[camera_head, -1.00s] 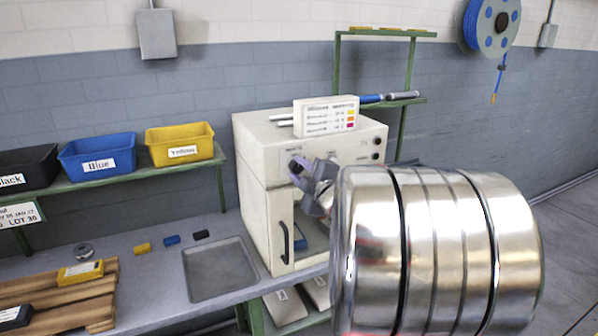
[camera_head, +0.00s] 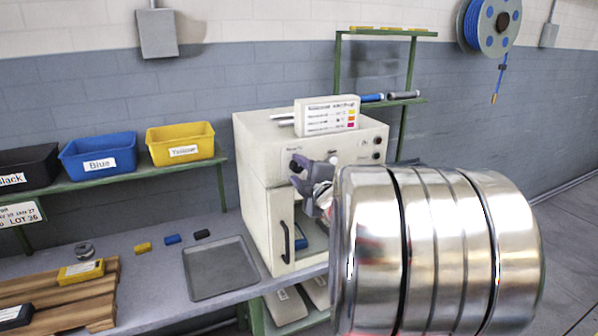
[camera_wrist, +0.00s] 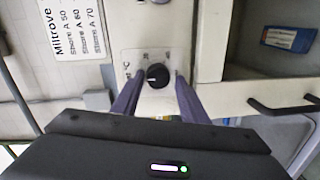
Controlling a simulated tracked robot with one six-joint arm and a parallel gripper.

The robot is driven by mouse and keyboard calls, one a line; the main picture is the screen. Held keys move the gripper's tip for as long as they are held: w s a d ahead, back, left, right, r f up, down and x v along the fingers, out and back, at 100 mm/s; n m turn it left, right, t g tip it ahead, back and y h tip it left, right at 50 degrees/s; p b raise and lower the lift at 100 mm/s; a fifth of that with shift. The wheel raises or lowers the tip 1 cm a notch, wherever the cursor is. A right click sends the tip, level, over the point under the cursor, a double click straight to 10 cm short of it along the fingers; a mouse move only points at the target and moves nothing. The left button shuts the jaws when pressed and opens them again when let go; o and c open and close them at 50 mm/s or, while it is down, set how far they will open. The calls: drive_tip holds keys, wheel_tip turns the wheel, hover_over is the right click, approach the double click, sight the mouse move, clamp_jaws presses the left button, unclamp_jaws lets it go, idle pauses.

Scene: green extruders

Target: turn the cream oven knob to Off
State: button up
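My gripper (camera_wrist: 157,88) is open, with one purple-grey finger on each side of the knob's near edge. I cannot tell whether either finger touches it. In the head view my gripper (camera_head: 298,174) is at the oven's upper front, and it and my arm hide part of the panel.
A white label box (camera_head: 327,115) sits on the oven. Two black controls (camera_head: 376,149) are at the panel's right. A grey tray (camera_head: 220,268) lies left of the oven. Blue (camera_head: 97,155) and yellow (camera_head: 181,144) bins stand on a shelf. A blue block (camera_wrist: 290,37) shows in the wrist view.

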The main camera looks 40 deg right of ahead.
drive_tip(key=shift+o, duration=0.8)
drive_tip(key=shift+d+r, duration=0.1)
drive_tip(key=shift+s, duration=0.15)
drive_tip(key=shift+s+r, duration=0.1)
drive_tip(key=shift+s, duration=0.4)
drive_tip(key=v, duration=1.2)
drive_tip(key=shift+s+a, duration=0.25)
drive_tip(key=shift+a, duration=0.1)
drive_tip(key=shift+w, duration=0.1)
